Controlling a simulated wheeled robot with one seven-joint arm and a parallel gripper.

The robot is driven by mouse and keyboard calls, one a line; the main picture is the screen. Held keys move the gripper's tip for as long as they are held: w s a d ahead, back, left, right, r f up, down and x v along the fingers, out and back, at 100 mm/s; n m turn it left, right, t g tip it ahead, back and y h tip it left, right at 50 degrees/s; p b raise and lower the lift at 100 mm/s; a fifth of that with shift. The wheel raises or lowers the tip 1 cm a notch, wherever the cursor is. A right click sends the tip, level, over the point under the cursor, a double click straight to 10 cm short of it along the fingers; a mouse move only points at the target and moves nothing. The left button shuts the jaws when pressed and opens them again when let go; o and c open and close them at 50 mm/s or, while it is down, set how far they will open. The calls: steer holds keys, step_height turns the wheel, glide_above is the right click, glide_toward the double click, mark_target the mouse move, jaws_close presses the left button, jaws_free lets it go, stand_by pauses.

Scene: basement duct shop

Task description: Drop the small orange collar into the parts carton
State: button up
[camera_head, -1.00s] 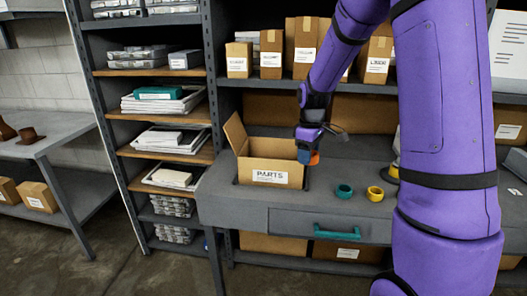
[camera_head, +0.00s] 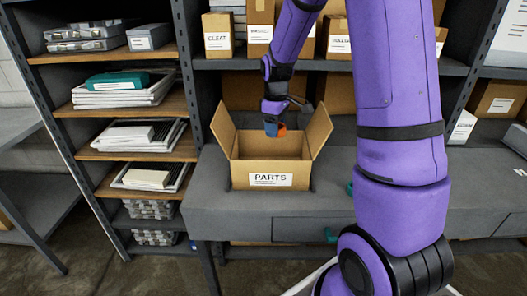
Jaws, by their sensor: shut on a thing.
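The parts carton (camera_head: 270,180) stands open on the grey workbench, its side flaps spread and a "PARTS" label on its front. My gripper (camera_head: 272,130) points down above the open carton, toward its back half. It is shut on the small orange collar (camera_head: 282,130), of which only a small part shows beside the blue fingertip. The collar appears to be over the opening; its exact height above the carton's floor cannot be told.
My arm hides much of the bench's right part. A shelf unit (camera_head: 120,108) with papers stands at left. Labelled boxes (camera_head: 218,35) line the shelf above the bench.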

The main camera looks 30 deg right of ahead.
steer(key=shift+f, duration=2.15)
steer(key=o, duration=1)
step_height(320, 180, up, 11)
steer(key=shift+f, duration=0.1)
